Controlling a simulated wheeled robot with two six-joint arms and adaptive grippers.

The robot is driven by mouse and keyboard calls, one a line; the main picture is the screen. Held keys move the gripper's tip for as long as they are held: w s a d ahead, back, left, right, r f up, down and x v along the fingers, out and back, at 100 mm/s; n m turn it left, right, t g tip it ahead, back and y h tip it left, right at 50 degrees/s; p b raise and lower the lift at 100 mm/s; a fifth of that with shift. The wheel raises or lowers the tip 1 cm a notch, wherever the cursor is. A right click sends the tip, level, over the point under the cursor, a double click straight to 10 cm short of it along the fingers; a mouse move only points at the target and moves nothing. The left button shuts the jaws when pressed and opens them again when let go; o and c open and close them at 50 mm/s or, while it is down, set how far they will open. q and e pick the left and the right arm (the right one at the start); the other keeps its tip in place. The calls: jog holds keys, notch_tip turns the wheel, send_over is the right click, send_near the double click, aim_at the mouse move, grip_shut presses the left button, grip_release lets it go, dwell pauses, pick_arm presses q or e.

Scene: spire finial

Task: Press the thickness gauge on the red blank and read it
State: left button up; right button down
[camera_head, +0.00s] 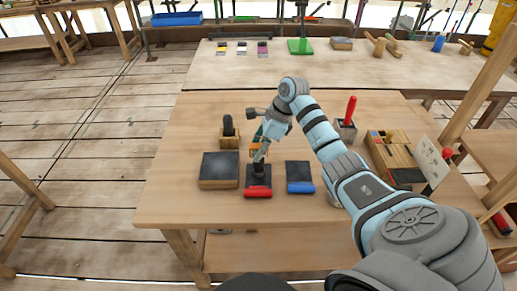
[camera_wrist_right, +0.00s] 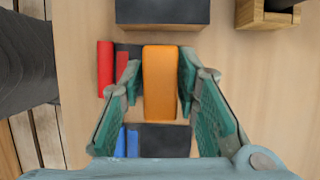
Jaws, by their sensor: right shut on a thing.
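The red blank is a dark plate with a red front edge (camera_head: 258,193) on the table; it shows in the wrist view as a red strip (camera_wrist_right: 105,70) beside dark plate, partly hidden. My right gripper (camera_head: 262,154) is over this blank, with its fingers on both sides of the orange thickness gauge (camera_wrist_right: 160,85). The gauge shows only as a bit of orange (camera_head: 255,148) in the head view. Its lower end overlaps the dark plate there; I cannot tell whether it touches. Its reading is not visible. My left gripper is not in view.
A blue-edged blank (camera_head: 300,187) lies just right of the red one. A dark-topped block (camera_head: 219,170) stands to its left. Behind are a wooden holder (camera_head: 229,140) and a red-handled tool (camera_head: 350,110). A wooden box (camera_head: 393,155) is at right. The table's front is clear.

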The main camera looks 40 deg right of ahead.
jog(key=c, duration=1.2)
grip_release()
jog(key=shift+o, duration=0.2)
jog(key=v, duration=0.7)
jog(key=shift+r, duration=0.3)
jog(key=shift+d, duration=0.1)
